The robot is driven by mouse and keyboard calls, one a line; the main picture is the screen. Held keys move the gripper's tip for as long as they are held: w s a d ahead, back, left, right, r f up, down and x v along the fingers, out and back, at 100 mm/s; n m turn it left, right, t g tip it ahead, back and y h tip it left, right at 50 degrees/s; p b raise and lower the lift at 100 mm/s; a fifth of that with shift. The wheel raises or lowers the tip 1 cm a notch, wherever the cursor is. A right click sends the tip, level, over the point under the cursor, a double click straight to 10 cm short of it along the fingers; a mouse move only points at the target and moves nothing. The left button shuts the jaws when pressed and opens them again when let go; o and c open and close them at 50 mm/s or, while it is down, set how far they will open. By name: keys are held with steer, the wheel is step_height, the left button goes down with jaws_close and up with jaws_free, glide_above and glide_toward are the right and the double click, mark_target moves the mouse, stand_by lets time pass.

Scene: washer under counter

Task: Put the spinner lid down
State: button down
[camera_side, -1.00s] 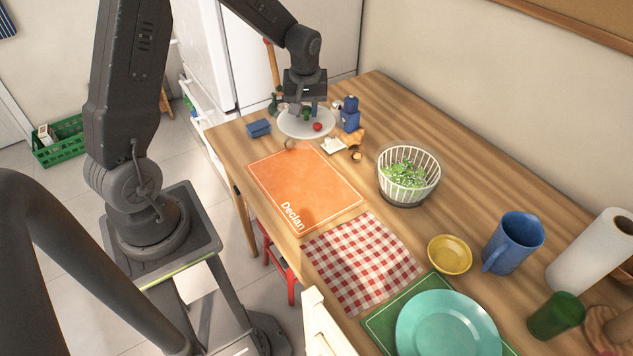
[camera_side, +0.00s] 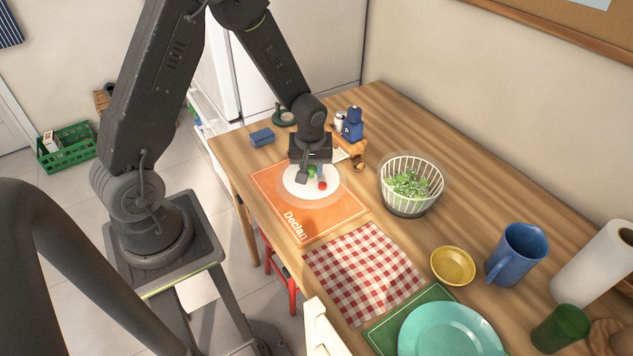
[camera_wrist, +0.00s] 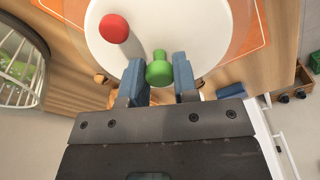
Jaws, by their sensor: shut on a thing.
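The spinner lid is a round white disc (camera_side: 297,186) with a clear rim, a green knob and a red knob. My gripper (camera_side: 312,174) is shut on the lid's green knob, which shows between the blue fingertips in the wrist view (camera_wrist: 159,72). The red knob (camera_wrist: 114,28) stands to the left there. The lid is over the orange placemat (camera_side: 335,216) marked "Declan". I cannot tell whether it touches the mat. The salad spinner bowl (camera_side: 428,200) is an open white basket with greens inside, to the right of the lid.
A checked cloth (camera_side: 362,272) lies in front of the orange mat. A yellow bowl (camera_side: 453,266), a blue mug (camera_side: 517,252) and a teal plate (camera_side: 450,340) stand at the right front. A blue grinder (camera_side: 353,124) and a blue sponge (camera_side: 262,137) are behind. The back right of the table is clear.

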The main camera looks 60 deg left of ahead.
mark_target(316, 179)
steer(key=shift+w+d+f, duration=0.4)
steer(key=shift+d, duration=0.1)
steer(key=shift+f, duration=1.95)
steer(key=shift+f, duration=0.1)
steer(key=c, duration=0.9)
jaws_free()
